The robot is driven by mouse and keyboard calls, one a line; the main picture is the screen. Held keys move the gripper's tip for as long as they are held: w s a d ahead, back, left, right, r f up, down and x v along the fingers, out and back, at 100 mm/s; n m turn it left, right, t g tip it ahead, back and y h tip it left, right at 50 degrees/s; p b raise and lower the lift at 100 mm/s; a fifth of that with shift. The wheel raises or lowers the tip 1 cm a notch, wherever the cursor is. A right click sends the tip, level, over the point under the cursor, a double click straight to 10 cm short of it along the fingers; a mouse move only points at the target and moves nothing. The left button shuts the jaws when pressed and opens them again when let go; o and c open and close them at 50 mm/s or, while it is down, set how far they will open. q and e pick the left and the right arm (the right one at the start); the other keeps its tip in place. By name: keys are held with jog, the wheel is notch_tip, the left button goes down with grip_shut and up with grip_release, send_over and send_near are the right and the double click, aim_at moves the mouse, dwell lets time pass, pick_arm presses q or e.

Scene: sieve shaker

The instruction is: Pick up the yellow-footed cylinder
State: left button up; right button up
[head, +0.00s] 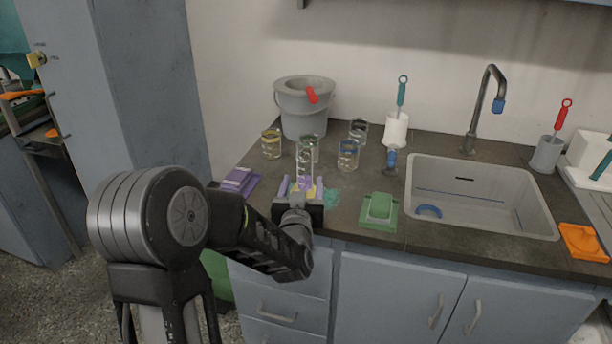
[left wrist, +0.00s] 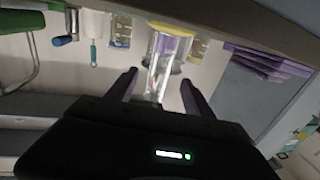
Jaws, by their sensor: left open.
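The yellow-footed cylinder (head: 304,164) is a tall clear glass one standing upright near the counter's front edge. In the left wrist view, which is upside down, the cylinder (left wrist: 161,58) shows its yellow foot (left wrist: 172,28) toward the top. My left gripper (head: 301,187) has purple fingers and is open in front of the cylinder. In the wrist view the fingertips (left wrist: 159,78) are apart, one on each side of the cylinder's line, with no visible grip on it. The gripper hides part of the foot in the head view. My right gripper is not in view.
Glass beakers with a yellow band (head: 271,144) and a blue band (head: 348,155) stand behind the cylinder, near others. A grey bucket (head: 303,110) stands behind; the sink (head: 482,178) is further right.

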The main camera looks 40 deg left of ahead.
aim_at(304, 172)
pick_arm(q)
jog(key=shift+s+d+r, duration=0.1)
jog(key=shift+s, duration=0.1)
jog(key=shift+x, duration=1.4)
jog(key=x, duration=0.5)
jog(key=shift+c, duration=0.3)
grip_shut()
